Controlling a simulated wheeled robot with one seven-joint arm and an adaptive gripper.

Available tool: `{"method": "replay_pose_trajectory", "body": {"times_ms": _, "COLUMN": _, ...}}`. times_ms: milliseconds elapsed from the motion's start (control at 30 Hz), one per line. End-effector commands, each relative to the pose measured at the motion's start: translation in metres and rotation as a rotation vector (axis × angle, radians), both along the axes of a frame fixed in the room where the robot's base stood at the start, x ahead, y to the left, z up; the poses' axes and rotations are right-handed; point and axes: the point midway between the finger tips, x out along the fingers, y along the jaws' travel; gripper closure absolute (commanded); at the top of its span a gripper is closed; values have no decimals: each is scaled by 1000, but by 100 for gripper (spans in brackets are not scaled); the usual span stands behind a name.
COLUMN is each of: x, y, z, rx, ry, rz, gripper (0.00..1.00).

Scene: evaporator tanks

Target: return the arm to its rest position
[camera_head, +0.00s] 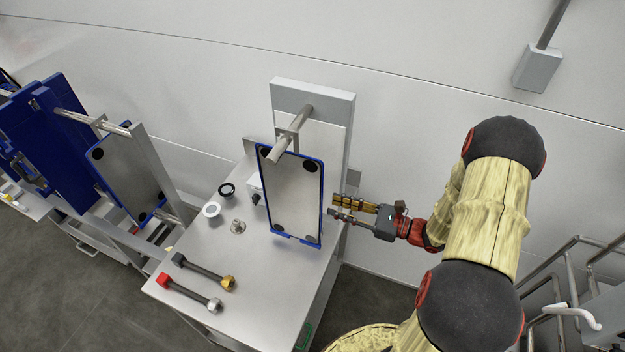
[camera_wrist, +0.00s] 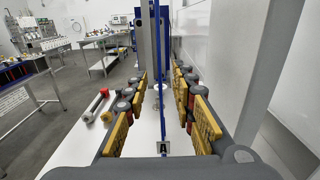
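My gripper (camera_head: 334,207) is at the end of my arm, which reaches in from the right of the head view. Its yellow-padded fingers point left at the right edge of a blue-rimmed grey panel (camera_head: 290,195). In the wrist view my gripper (camera_wrist: 160,85) is open, with a finger on each side of the blue panel edge (camera_wrist: 161,60). Gaps show between the edge and both fingers, and nothing is gripped. I cannot tell how far the fingertips overlap the panel.
A metal post (camera_head: 343,120) with a rod (camera_head: 291,133) stands behind the panel. The table (camera_head: 205,255) holds two bolt-ended tools (camera_head: 205,270), rings (camera_head: 211,210) and a small fitting (camera_head: 238,226). A wall runs behind. Metal railings (camera_head: 570,265) stand at the lower right.

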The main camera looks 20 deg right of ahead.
Motion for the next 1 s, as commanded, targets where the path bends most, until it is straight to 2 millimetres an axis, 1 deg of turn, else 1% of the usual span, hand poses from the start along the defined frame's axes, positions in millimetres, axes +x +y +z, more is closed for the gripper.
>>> {"method": "replay_pose_trajectory", "body": {"times_ms": 200, "x": -1, "y": 0, "z": 0, "rx": -4, "ry": -2, "rz": 1, "gripper": 74}}
{"method": "replay_pose_trajectory", "body": {"times_ms": 267, "x": -1, "y": 0, "z": -5, "rx": -23, "ry": 6, "rz": 1, "gripper": 74}}
{"method": "replay_pose_trajectory", "body": {"times_ms": 333, "x": -9, "y": 7, "z": -17, "rx": -59, "ry": 27, "rz": 38, "gripper": 74}}
{"method": "replay_pose_trajectory", "body": {"times_ms": 367, "x": -15, "y": 12, "z": -22, "rx": -72, "ry": 40, "rz": 60, "gripper": 74}}
{"method": "replay_pose_trajectory", "body": {"times_ms": 467, "x": -45, "y": 34, "z": -41, "rx": -140, "ry": 88, "rz": 172, "gripper": 74}}
{"method": "replay_pose_trajectory", "body": {"times_ms": 500, "x": -58, "y": 41, "z": -44, "rx": -186, "ry": 98, "rz": 227, "gripper": 74}}
{"method": "replay_pose_trajectory", "body": {"times_ms": 567, "x": -78, "y": 49, "z": -46, "rx": -270, "ry": 104, "rz": 317, "gripper": 74}}
{"method": "replay_pose_trajectory", "body": {"times_ms": 700, "x": -121, "y": 63, "z": -50, "rx": -516, "ry": 77, "rz": 564, "gripper": 74}}
{"method": "replay_pose_trajectory", "body": {"times_ms": 800, "x": -146, "y": 65, "z": -52, "rx": -715, "ry": 32, "rz": 741, "gripper": 74}}
{"method": "replay_pose_trajectory", "body": {"times_ms": 900, "x": -164, "y": 61, "z": -50, "rx": -911, "ry": -25, "rz": 897, "gripper": 74}}
{"method": "replay_pose_trajectory", "body": {"times_ms": 1000, "x": -175, "y": 53, "z": -46, "rx": -1103, "ry": -95, "rz": 1034, "gripper": 74}}
